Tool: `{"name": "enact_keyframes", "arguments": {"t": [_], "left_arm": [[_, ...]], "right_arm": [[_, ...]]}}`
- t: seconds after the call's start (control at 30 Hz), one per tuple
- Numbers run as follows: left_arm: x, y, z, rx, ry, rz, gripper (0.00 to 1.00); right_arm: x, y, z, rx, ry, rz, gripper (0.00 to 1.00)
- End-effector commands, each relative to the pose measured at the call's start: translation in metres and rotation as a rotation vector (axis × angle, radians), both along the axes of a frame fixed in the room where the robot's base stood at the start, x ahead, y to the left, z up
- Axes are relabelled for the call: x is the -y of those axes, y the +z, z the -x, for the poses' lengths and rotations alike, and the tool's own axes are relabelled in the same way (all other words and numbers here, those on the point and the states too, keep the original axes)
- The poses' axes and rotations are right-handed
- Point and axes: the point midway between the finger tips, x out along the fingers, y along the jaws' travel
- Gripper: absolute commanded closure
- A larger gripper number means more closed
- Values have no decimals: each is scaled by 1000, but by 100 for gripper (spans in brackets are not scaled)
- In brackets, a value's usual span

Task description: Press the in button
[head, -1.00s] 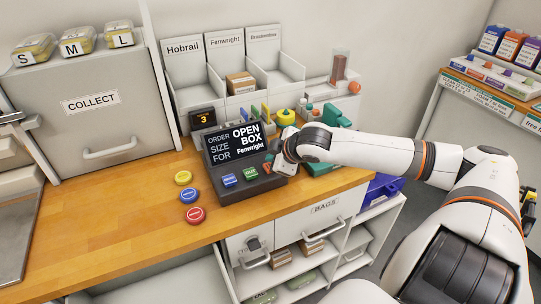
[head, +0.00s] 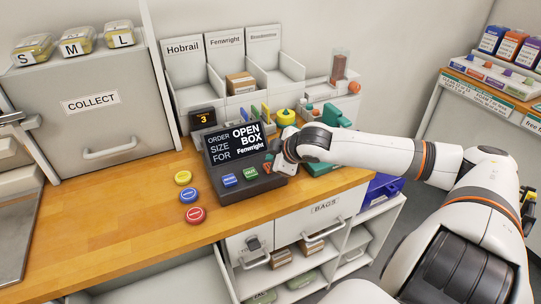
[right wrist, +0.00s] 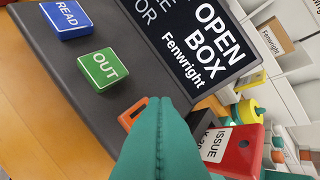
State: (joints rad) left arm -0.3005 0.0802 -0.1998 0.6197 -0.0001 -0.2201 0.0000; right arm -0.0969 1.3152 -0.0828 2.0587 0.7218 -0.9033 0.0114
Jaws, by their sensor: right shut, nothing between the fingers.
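A dark console (head: 257,190) stands on the wooden counter, its screen (head: 234,142) reading "ORDER SIZE FOR OPEN BOX Fenwright". It carries a blue READ button (head: 229,180), also in the right wrist view (right wrist: 66,18), and a green OUT button (head: 250,174), also in that view (right wrist: 103,69). Beyond OUT in the right wrist view is an orange button (right wrist: 131,116), mostly hidden by my fingers, its label not visible. My right gripper (head: 272,161) is shut and empty over the console's right end; its teal fingers (right wrist: 158,110) overlap the orange button. I cannot tell whether they touch it. My left gripper is not in view.
A red ISSUE item (right wrist: 240,150) stands close beside the fingers in the right wrist view. Yellow (head: 183,178), blue (head: 189,195) and red (head: 195,215) round buttons sit left of the console. The counter's left part is clear. Labelled bins (head: 190,85) stand behind.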

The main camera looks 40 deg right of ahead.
Motion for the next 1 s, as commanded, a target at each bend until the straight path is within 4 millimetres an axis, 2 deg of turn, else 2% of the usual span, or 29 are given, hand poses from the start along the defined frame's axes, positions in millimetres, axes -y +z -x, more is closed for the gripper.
{"name": "enact_keyframes", "arguments": {"t": [0.53, 1.0], "left_arm": [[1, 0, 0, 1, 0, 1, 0], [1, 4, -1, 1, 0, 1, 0]], "right_arm": [[0, 0, 0, 0, 0, 0, 100], [0, -8, 0, 1, -1, 1, 100]]}}
